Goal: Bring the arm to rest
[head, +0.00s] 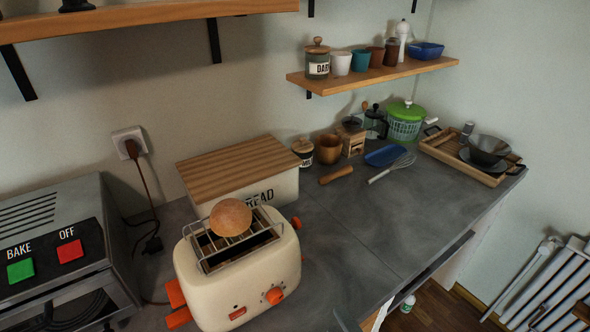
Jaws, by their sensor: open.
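My arm and gripper do not show in the head view, so their place and pose cannot be seen. A cream toaster (210,291) with orange knobs and levers stands at the front of the counter. A round bread roll (231,217) rests on the wire rack (262,232) on top of the toaster.
A grey counter (350,225) runs to the right, with clear room right of the toaster. Behind the toaster is a bread box (235,162); at left, an oven (50,245). Shelves overhang.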

